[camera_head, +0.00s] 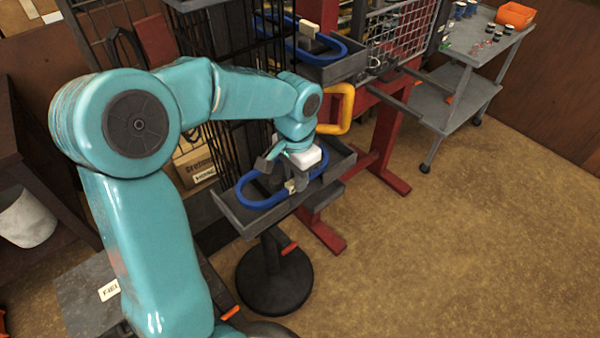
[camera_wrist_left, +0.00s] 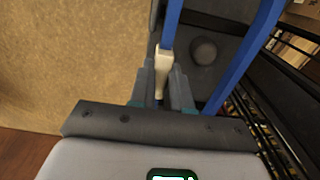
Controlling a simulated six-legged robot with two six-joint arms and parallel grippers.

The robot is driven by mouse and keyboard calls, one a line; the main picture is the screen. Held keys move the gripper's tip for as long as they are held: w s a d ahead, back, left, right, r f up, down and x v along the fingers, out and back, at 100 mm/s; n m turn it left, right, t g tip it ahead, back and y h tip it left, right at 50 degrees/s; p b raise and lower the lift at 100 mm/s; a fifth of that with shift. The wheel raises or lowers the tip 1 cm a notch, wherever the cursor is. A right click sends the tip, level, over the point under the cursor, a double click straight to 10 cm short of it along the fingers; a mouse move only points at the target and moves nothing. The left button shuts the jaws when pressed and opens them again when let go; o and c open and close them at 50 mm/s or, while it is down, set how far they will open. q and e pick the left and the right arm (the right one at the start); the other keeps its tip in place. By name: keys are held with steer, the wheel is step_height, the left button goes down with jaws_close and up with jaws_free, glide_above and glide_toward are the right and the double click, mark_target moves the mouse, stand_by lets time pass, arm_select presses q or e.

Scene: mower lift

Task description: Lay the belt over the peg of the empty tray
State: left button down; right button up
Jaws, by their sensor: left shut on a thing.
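The blue belt (camera_head: 258,206) is a long loop with a pale tab (camera_head: 290,187) on its near side. My left gripper (camera_head: 284,183) is shut on this tab, also seen in the left wrist view (camera_wrist_left: 163,62). The belt is at the grey tray (camera_head: 241,221) on a round-based stand. I cannot tell whether it touches the tray floor. In the left wrist view, a round grey knob (camera_wrist_left: 203,50), probably the peg, shows between the belt's two blue strands (camera_wrist_left: 243,58). In the head view my arm and gripper hide the peg. My right gripper is out of view.
A second blue belt with a pale tab lies on another grey tray (camera_head: 342,69) behind. A yellow handle loop (camera_head: 346,108) and a red frame (camera_head: 384,140) stand right of the front tray. A grey cart (camera_head: 455,90) is farther right. The carpet at the right is clear.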

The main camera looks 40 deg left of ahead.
arm_select(q)
steer(key=shift+w+a+f, duration=0.1)
steer(key=shift+w+f, duration=0.35)
steer(key=shift+w, duration=0.1)
steer(key=shift+w+a+f, duration=0.2)
steer(key=shift+a+f, duration=0.05)
steer(key=shift+f, duration=0.05)
steer(key=shift+s+d, duration=0.1)
steer(key=shift+d+f, duration=0.1)
steer(key=shift+f, duration=0.05)
steer(key=c, duration=1.1)
jaws_free()
steer(key=shift+r, duration=3.95)
